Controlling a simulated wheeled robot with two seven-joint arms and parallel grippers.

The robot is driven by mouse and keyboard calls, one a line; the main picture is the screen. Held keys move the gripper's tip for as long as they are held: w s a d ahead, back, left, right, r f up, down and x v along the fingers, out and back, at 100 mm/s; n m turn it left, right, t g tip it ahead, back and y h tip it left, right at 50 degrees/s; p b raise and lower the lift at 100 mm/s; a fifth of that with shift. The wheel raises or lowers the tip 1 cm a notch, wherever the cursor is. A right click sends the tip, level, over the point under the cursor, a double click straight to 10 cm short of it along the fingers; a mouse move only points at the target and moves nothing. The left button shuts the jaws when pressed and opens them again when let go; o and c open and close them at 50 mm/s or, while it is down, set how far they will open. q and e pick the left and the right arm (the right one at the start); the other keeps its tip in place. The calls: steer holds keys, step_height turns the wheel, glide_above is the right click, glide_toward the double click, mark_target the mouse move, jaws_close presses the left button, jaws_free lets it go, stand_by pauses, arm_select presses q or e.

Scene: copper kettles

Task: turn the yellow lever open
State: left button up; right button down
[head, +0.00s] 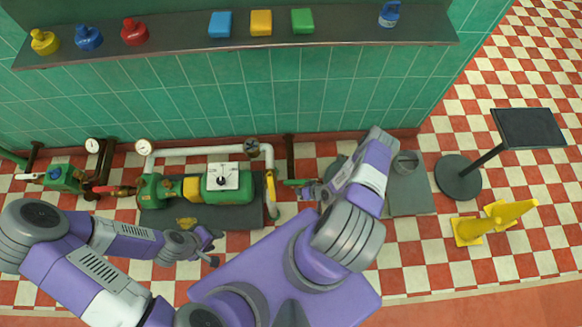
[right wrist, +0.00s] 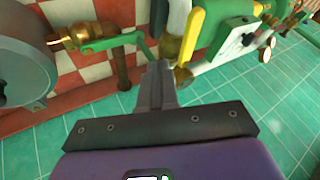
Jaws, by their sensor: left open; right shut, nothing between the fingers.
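The yellow lever (head: 271,192) is at the right end of the green pump, by the lower end of the white pipe. In the right wrist view the yellow lever (right wrist: 190,36) stands just right of my fingertips, beside a brass fitting. My right gripper (head: 308,191) is shut and empty, a little right of the lever in the head view. Its closed fingers (right wrist: 157,70) point toward the brass fitting; I cannot tell whether they touch anything. My left gripper (head: 212,248) is open and empty, in front of the pump and away from the lever.
A green handle (head: 297,182) sits close to my right fingers. The green pump (head: 225,188) and a gauge (head: 143,146) are to the left. A black stand (head: 458,178) and yellow cones (head: 468,230) are to the right.

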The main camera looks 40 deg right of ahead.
mark_target(271, 187)
arm_select(q)
steer(key=shift+f+b, duration=1.4)
steer(key=shift+f, duration=0.15)
arm_select(e)
steer(key=w+a+f, duration=0.6)
steer(key=f, duration=0.1)
steer(key=shift+w, duration=0.35)
arm_select(q)
steer(key=shift+a, duration=0.1)
arm_select(e)
steer(key=shift+a, duration=0.15)
